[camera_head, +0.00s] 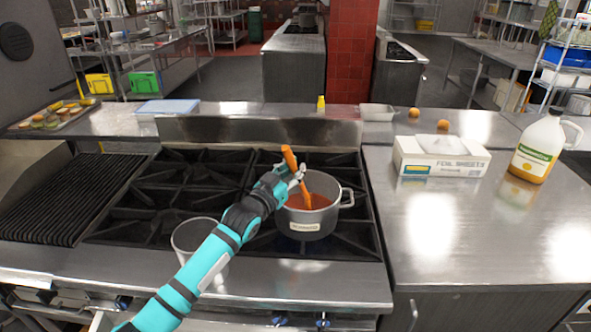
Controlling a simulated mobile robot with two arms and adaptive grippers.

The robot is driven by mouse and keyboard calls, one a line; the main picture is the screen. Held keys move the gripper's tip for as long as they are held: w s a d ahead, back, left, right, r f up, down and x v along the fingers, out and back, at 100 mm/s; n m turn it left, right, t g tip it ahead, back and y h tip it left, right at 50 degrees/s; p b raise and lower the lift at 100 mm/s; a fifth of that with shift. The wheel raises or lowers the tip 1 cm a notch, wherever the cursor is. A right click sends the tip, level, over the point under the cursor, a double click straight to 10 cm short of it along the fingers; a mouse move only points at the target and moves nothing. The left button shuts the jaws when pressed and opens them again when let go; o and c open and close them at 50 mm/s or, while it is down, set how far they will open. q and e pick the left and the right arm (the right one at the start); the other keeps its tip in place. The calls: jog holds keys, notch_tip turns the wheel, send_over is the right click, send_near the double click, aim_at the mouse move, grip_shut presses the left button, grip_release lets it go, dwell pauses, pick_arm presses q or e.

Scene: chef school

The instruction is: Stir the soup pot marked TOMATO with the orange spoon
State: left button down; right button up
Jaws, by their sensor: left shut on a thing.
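A grey metal pot (322,219) with a side handle and a small white label stands on the right part of the stove. The label seems to read TOMATO, though it is small. Orange-red soup (320,201) shows inside. The orange spoon (290,161) is tilted, its handle end up and to the left, its lower end in the soup. My left gripper (296,176) is shut on the spoon's shaft above the pot's left rim. The spoon's tip is hidden in the soup. My right gripper is not in view.
A foil sheets box (441,158) and a jug (538,148) stand on the right counter. The counter's front part is clear. A grill (62,197) lies left of the burners.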

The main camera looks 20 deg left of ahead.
pick_arm(q)
notch_tip(320, 180, up, 11)
jog(key=p, duration=0.9)
jog(key=shift+r+p, duration=0.65)
jog(key=shift+r, duration=1.65)
